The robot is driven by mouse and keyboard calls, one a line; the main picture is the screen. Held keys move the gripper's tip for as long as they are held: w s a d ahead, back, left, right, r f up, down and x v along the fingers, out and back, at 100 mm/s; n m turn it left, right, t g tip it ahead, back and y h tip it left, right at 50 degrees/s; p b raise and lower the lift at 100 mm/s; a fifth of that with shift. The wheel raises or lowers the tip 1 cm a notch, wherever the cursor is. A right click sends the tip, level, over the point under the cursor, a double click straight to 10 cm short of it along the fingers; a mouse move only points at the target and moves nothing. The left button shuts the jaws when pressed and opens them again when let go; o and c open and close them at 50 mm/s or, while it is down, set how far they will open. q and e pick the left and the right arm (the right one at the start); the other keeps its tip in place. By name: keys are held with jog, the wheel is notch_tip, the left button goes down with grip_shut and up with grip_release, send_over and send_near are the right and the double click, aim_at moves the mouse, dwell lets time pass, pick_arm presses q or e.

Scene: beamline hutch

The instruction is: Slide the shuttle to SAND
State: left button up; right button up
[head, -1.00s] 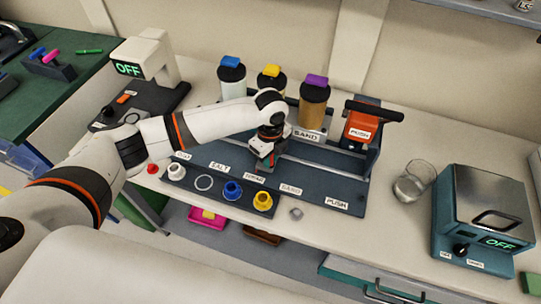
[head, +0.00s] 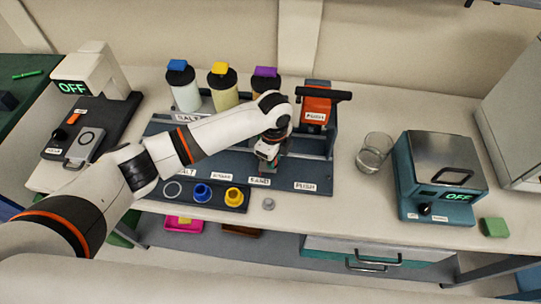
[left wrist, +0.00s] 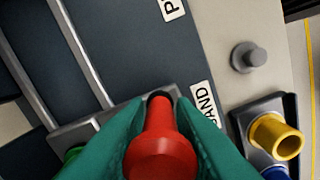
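The dark station base (head: 318,172) carries labels along its front, with the SAND label (head: 259,181) left of PUSH. My left gripper (head: 267,153) is over the rails just behind the SAND label. In the left wrist view its teal fingers (left wrist: 160,112) are shut on a red knob (left wrist: 160,150). The shuttle's grey plate (left wrist: 95,128) shows under the fingers on the rails, its end beside the SAND label (left wrist: 204,104). The gripper hides most of the shuttle. The purple-topped jar (head: 265,78) stands behind, partly hidden by my arm. My right gripper is not in view.
An orange push unit (head: 316,103) with a black bar stands at the station's right end. A glass beaker (head: 374,153) and a teal device (head: 436,178) stand further right. Yellow (head: 234,197) and blue cups sit in a front tray. A small grey peg (head: 268,204) stands beside it.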

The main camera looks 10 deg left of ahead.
pick_arm(q)
jog(key=shift+o, duration=1.3)
notch_tip(320, 180, up, 8)
jog(key=shift+f+b, duration=0.2)
jog(key=shift+b, duration=0.65)
jog(key=shift+s+f, duration=0.1)
jog(key=shift+s, duration=0.05)
